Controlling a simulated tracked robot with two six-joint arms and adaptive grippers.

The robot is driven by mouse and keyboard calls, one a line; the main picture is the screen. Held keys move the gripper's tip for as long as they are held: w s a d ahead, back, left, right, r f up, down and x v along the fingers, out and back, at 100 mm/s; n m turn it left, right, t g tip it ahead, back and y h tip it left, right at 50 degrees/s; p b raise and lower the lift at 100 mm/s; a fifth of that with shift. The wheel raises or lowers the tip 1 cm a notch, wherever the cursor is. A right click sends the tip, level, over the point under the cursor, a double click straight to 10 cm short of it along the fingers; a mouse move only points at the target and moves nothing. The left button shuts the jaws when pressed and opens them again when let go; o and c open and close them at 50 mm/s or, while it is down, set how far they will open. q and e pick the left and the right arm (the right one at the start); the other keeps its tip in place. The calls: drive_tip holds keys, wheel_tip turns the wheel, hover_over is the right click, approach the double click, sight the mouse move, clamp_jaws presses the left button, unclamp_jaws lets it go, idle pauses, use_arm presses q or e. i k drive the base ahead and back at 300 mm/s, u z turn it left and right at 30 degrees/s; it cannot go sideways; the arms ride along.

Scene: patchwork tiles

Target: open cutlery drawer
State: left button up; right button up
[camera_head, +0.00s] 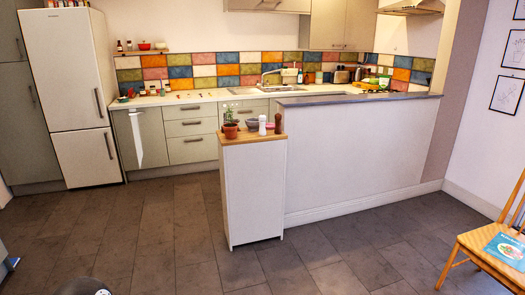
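A stack of grey-green drawers with dark handles stands under the back counter, left of centre. The top drawer (190,111), the middle drawer (205,127) and the bottom drawer (205,149) all look shut, with their fronts flush. No label shows which drawer holds cutlery. The drawers are across the room from my camera. Neither of my grippers is in view.
A white fridge-freezer (70,75) stands at the left, beside a cabinet with a hanging towel (135,138). A narrow white cabinet (250,195) and a half-height wall (360,150) block the middle and right. A wooden chair (470,250) is at right.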

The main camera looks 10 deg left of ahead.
sight(205, 109)
drive_tip(key=u, duration=0.35)
drive_tip(key=i, duration=1.4)
drive_tip(key=u, duration=0.85)
drive_tip(key=i, duration=2.8)
drive_tip(key=z, duration=0.2)
drive_tip(key=i, duration=1.35)
drive_tip(key=z, duration=0.5)
drive_tip(key=i, duration=0.9)
drive_tip(key=z, duration=0.2)
